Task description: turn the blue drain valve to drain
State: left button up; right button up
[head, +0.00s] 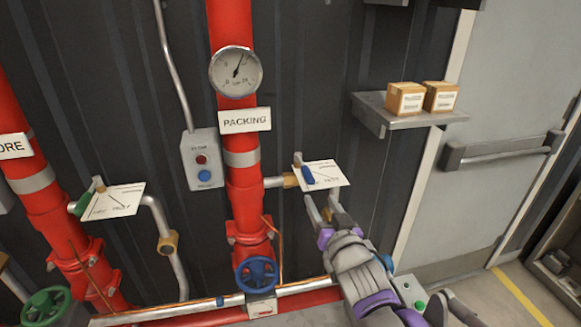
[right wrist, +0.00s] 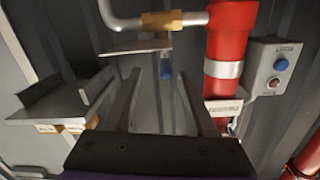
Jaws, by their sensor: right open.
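The blue drain valve lever (head: 308,174) sits at the end of a short side pipe with a brass fitting (head: 291,181), right of the red PACKING pipe (head: 232,164). A white label plate (head: 325,174) is behind the lever, which slants a little from vertical. My right gripper (head: 322,202) is open and empty, just below the lever and apart from it. My left gripper is not in view.
A blue handwheel (head: 257,274) is low on the red pipe. A grey box with red and blue buttons (head: 204,160) is left of it. A shelf (head: 405,120) with two cartons juts out at upper right. A similar green-handled valve (head: 80,205) is at left.

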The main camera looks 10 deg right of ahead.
aim_at(305, 170)
jog(key=shift+w+a+r+t, duration=0.3)
jog(key=shift+w+a+r, duration=0.15)
jog(key=shift+w+r, duration=0.35)
jog(key=shift+w, duration=0.05)
jog(key=w+p, duration=0.1)
jog(key=w, duration=0.9)
grip_shut()
dwell(0.7)
